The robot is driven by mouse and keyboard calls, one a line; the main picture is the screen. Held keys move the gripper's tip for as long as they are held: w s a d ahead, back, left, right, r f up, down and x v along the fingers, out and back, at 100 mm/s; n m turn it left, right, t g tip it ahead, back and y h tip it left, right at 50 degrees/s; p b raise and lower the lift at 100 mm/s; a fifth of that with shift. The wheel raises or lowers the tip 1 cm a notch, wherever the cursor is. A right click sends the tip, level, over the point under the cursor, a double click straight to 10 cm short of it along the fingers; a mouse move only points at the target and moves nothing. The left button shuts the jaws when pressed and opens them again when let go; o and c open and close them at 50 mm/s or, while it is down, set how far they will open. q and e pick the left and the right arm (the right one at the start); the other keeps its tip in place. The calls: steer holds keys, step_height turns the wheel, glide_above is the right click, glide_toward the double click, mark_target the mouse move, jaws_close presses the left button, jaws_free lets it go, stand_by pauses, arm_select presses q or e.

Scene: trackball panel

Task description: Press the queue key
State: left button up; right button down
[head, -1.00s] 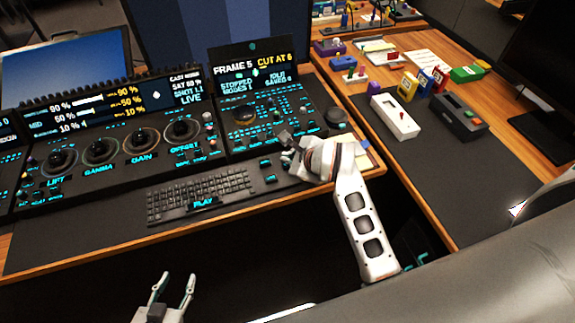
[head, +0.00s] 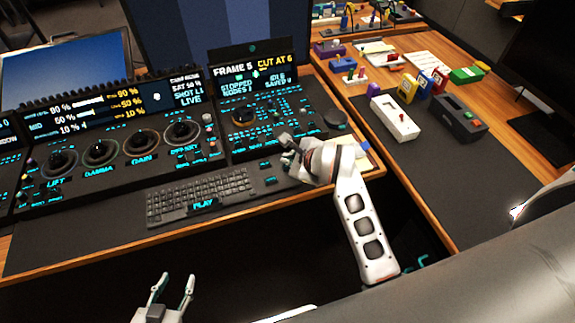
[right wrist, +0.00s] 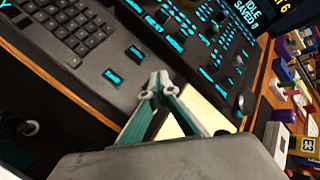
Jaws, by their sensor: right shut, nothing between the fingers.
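The right control panel (head: 236,152) carries a trackball (head: 243,116) and many small keys with cyan labels. The labels are too small to read, so I cannot tell which is the queue key. My right gripper (head: 284,140) is over the lower right part of this panel. In the right wrist view its fingertips (right wrist: 158,76) are together and empty, close to the panel's labelled keys (right wrist: 173,45). I cannot tell whether they touch the surface. My left gripper (head: 174,283) is open and empty, in front of the desk, low in the head view.
A keyboard (head: 200,195) lies left of my right gripper, with two separate labelled keys (head: 268,165) beside it. A knob (head: 335,118) stands at the panel's right. A screen (head: 252,75) rises behind. The side table holds a white switch box (head: 394,118) and a dark box (head: 458,118).

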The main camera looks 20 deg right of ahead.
steer(key=shift+f+b, duration=0.4)
steer(key=shift+b, duration=0.05)
stand_by(0.3)
steer(key=shift+f+b, duration=0.55)
steer(key=shift+f, duration=0.05)
stand_by(0.8)
steer(key=shift+r, duration=0.1)
steer(key=shift+r+p, duration=0.7)
steer(key=shift+r, duration=0.2)
